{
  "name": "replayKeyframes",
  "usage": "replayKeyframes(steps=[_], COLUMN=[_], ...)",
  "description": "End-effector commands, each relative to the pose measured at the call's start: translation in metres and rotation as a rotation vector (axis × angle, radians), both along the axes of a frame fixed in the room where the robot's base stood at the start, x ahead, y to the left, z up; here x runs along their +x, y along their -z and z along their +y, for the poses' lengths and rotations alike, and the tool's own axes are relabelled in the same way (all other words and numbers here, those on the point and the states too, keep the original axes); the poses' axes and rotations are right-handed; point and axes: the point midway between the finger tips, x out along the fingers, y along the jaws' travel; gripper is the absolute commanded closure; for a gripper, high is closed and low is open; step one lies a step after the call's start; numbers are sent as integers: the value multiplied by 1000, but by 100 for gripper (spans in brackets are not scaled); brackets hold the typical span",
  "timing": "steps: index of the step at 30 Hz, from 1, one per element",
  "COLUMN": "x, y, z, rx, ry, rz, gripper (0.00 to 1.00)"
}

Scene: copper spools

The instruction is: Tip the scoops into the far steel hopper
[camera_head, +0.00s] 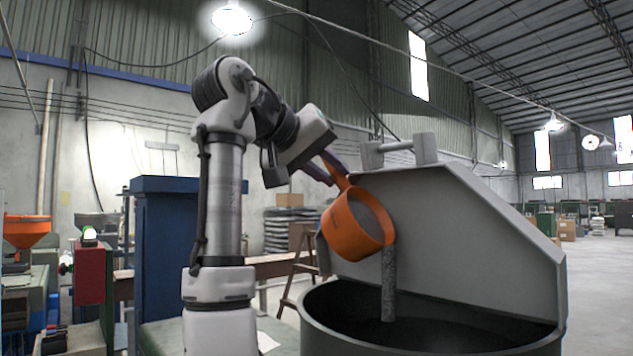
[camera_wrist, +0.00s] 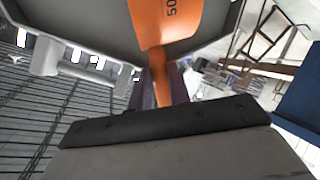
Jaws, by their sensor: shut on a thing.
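An orange scoop (camera_head: 352,235) is tilted over the grey steel hopper (camera_head: 440,345), its mouth facing right and down. A grey, grainy stream (camera_head: 389,285) falls from its lip into the hopper's dark opening. My gripper (camera_head: 334,178) is shut on the scoop's handle, left of the hopper's raised lid (camera_head: 475,245). In the wrist view the orange scoop (camera_wrist: 165,22) extends away from my gripper (camera_wrist: 163,88), with "50" printed on its side. The scoop's inside is only partly visible, and the hopper's bottom is hidden.
A blue cabinet (camera_head: 170,260) stands left behind my arm. A wooden stepladder (camera_head: 300,270) is behind the hopper's left side. An orange funnel (camera_head: 27,230) and a red machine box (camera_head: 92,275) are at far left. Open floor lies at right.

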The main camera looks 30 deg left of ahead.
Motion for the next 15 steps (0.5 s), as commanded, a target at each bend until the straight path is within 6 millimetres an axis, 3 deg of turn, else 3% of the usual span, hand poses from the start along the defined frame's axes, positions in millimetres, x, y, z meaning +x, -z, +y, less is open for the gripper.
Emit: replayKeyframes(steps=[15], x=[-10], y=[18], z=[-57], rx=[423], ry=[2], rz=[-74], gripper=[100])
